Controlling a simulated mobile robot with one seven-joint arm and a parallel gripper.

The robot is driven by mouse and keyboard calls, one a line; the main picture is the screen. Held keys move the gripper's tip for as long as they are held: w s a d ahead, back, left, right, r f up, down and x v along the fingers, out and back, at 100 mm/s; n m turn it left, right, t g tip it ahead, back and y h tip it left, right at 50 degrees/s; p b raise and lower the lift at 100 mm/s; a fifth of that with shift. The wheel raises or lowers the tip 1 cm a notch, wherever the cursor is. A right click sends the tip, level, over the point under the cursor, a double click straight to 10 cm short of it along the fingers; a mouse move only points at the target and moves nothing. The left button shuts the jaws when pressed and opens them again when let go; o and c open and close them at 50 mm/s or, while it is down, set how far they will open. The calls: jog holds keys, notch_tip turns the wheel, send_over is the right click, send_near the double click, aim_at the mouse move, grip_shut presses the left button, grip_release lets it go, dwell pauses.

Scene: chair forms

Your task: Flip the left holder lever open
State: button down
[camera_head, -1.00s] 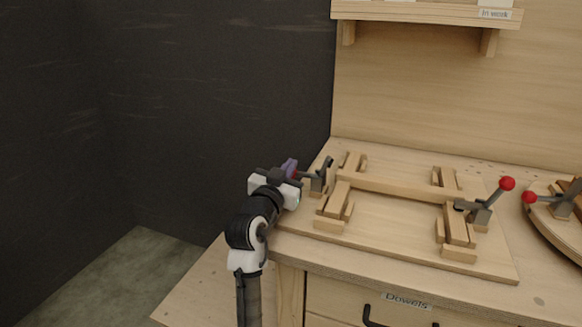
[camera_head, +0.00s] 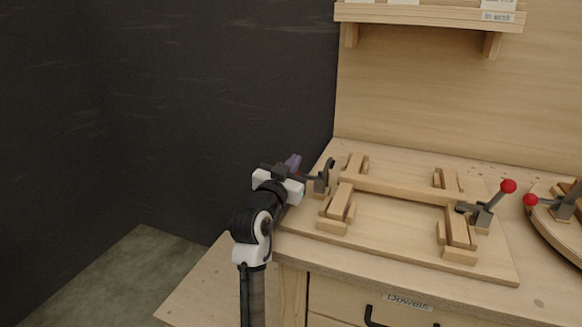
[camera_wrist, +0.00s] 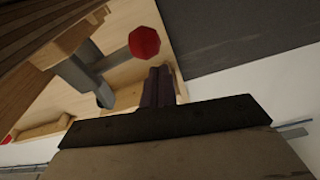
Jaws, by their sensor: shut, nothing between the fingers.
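The left holder lever (camera_head: 323,179) is a grey toggle clamp at the left end of the wooden board. Its dark clamp arm stands raised, and its handle points left towards my gripper (camera_head: 294,162). The red knob (camera_wrist: 144,42) on the handle shows clearly in the wrist view, but in the head view my gripper mostly hides it. My gripper has purple fingers, which also show in the wrist view (camera_wrist: 160,73). They are shut and empty, close beside the knob. I cannot tell whether they touch it.
The wooden board (camera_head: 380,238) carries a frame of wooden bars and blocks. A second red-knobbed clamp (camera_head: 484,214) stands at its right, and a third (camera_head: 562,203) sits on a round wooden piece. A shelf (camera_head: 430,14) hangs above. A dark wall (camera_head: 180,110) is at the left.

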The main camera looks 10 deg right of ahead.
jog(key=r, duration=0.1)
jog(key=r+p, duration=0.1)
jog(key=r, duration=0.1)
jog(key=shift+w+d, duration=0.1)
jog(key=shift+d, duration=0.1)
jog(key=f+b+v, duration=0.1)
jog(key=b+v, duration=0.1)
jog(key=v, duration=0.8)
jog(key=shift+b, duration=0.4)
